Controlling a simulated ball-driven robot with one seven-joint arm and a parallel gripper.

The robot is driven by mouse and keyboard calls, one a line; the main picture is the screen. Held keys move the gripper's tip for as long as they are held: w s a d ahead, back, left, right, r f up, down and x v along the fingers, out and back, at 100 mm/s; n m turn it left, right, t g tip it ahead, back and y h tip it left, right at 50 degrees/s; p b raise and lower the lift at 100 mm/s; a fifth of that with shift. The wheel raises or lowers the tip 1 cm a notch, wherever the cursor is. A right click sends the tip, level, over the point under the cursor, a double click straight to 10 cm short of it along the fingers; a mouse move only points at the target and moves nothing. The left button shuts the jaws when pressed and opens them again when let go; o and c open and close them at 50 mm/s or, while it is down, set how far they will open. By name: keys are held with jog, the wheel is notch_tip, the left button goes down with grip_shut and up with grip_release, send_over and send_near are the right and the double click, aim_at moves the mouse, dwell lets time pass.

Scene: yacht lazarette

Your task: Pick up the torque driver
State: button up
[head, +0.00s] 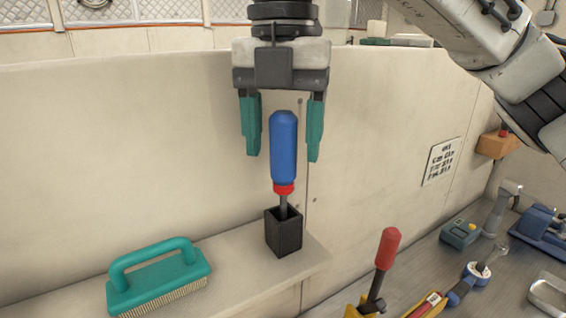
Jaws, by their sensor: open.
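The torque driver (284,148) has a blue handle with a red collar and a dark shaft. It stands upright, its shaft end hidden inside a small black square holder (284,233) on a pale ledge. My gripper (281,155) points downward with its two teal fingers spread. In the head view the fingers appear on either side of the upper handle, with gaps on both sides. I cannot tell from this one view whether the handle is level in depth with the fingers. Nothing is held.
A teal scrub brush (160,275) lies on the ledge (235,270) left of the holder. A red-handled tool (387,255) stands at the lower right. Several tools lie on the grey surface at right, including a teal box (461,232). A pale wall rises behind.

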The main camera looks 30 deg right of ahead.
aim_at(283, 187)
jog(key=shift+s+f, duration=0.1)
jog(key=shift+f, duration=1.3)
grip_shut()
